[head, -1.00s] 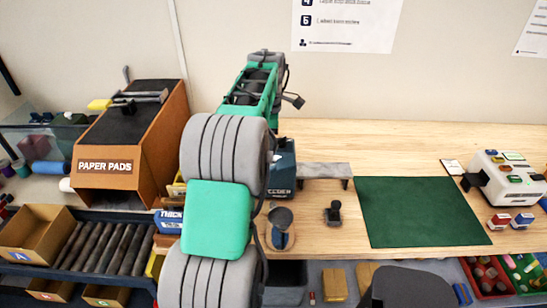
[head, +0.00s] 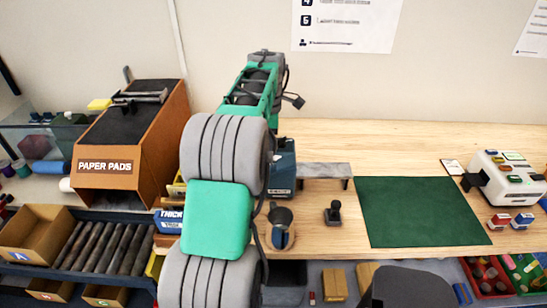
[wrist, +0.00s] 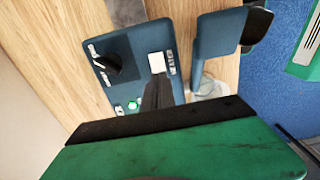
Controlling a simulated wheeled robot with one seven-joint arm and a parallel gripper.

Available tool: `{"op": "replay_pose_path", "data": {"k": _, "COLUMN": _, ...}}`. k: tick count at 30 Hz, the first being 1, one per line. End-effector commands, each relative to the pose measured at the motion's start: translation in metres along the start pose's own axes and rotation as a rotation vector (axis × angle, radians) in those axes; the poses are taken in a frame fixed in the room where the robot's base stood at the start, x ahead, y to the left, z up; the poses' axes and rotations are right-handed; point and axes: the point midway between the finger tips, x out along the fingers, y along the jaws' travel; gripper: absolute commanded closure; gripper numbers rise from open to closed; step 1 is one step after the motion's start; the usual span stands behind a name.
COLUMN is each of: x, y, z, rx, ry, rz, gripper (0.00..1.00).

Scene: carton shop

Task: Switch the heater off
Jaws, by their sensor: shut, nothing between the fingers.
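The heater (head: 284,166) is a dark blue box on the bench, partly hidden behind my arm in the head view. In the wrist view its labelled panel (wrist: 122,45) shows a black knob (wrist: 104,63), a white rocker or button (wrist: 157,62) beside the heater lettering, and a small glowing green lamp (wrist: 133,104). My gripper (wrist: 157,86) is shut and empty. Its dark fingertips point at the panel just below the white button; whether they touch it I cannot tell. The gripper is hidden in the head view.
A blue plate-like part (wrist: 219,33) sticks out beside the panel. A grey shelf-like bracket (head: 322,170), a black stamp-like tool (head: 333,212) and a green mat (head: 418,212) lie to the right. The paper pads box (head: 138,150) stands left of my arm.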

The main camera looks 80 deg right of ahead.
Motion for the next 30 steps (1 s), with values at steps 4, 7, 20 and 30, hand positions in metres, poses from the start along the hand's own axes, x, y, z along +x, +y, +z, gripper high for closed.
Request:
{"op": "replay_pose_path", "data": {"k": 4, "x": 0.003, "y": 0.000, "z": 0.000, "rx": 0.000, "ry": 0.000, "rz": 0.000, "gripper": 1.00}}
{"op": "replay_pose_path", "data": {"k": 7, "x": 0.004, "y": 0.000, "z": 0.000, "rx": 0.000, "ry": 0.000, "rz": 0.000, "gripper": 1.00}}
{"op": "replay_pose_path", "data": {"k": 20, "x": 0.011, "y": 0.000, "z": 0.000, "rx": 0.000, "ry": 0.000, "rz": 0.000, "gripper": 1.00}}
{"op": "replay_pose_path", "data": {"k": 30, "x": 0.016, "y": 0.000, "z": 0.000, "rx": 0.000, "ry": 0.000, "rz": 0.000, "gripper": 1.00}}
